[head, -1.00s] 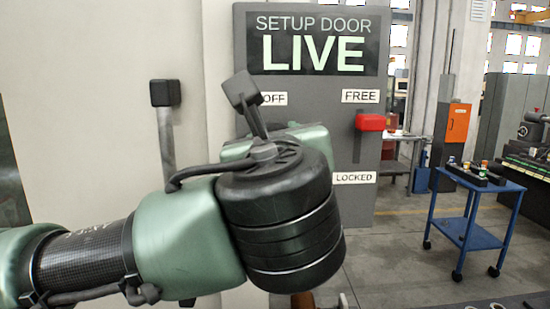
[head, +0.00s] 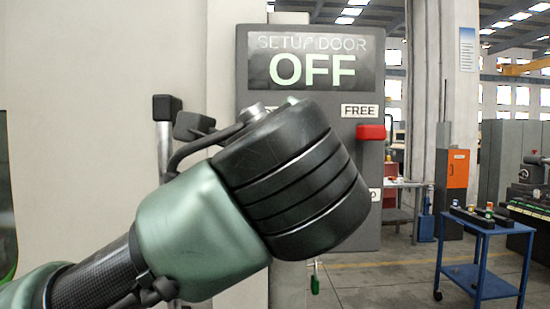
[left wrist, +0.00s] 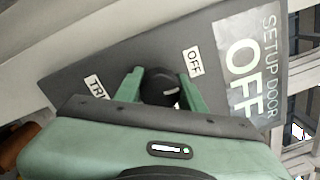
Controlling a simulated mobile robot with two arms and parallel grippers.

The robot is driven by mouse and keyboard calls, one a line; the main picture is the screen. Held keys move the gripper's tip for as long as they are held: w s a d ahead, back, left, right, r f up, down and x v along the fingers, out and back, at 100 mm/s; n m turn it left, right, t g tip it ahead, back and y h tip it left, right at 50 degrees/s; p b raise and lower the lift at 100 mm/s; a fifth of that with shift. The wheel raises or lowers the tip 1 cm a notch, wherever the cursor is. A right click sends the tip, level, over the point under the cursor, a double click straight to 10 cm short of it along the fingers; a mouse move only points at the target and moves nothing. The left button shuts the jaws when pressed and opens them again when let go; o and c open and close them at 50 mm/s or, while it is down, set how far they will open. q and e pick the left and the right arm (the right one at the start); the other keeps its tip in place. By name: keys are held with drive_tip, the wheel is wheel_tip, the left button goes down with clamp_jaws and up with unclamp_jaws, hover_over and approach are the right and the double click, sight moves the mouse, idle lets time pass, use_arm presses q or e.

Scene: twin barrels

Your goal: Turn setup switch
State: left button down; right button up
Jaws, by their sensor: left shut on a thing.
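The grey switch panel (head: 395,60) stands ahead, and its display (head: 315,65) reads SETUP DOOR OFF. In the left wrist view, the round black setup switch knob (left wrist: 157,90) carries a short white mark on its right side. An OFF label (left wrist: 194,63) is up and right of the knob; a label starting TRI (left wrist: 97,88), partly covered, is to its left. My left gripper (left wrist: 160,74) is shut on the knob, a green finger on each side. In the head view, my left wrist hides the knob and the fingers. My right gripper is out of view.
A black-topped lever (head: 166,108) stands left of the panel. A blue cart (head: 478,265) stands at the right, with open floor between.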

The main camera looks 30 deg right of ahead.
use_arm(q)
drive_tip(key=shift+n, duration=0.5)
drive_tip(key=c, duration=0.9)
unclamp_jaws()
drive_tip(key=shift+o, duration=0.2)
drive_tip(key=shift+a, duration=0.1)
drive_tip(key=shift+s+b, duration=0.1)
drive_tip(key=shift+b, duration=0.2)
drive_tip(key=shift+s+a+f, duration=0.1)
drive_tip(key=shift+s+a, duration=0.05)
drive_tip(key=shift+s, duration=0.2)
drive_tip(key=b+v, duration=0.2)
drive_tip(key=v, duration=0.4)
drive_tip(key=shift+s+a, duration=0.2)
drive_tip(key=shift+s, duration=0.15)
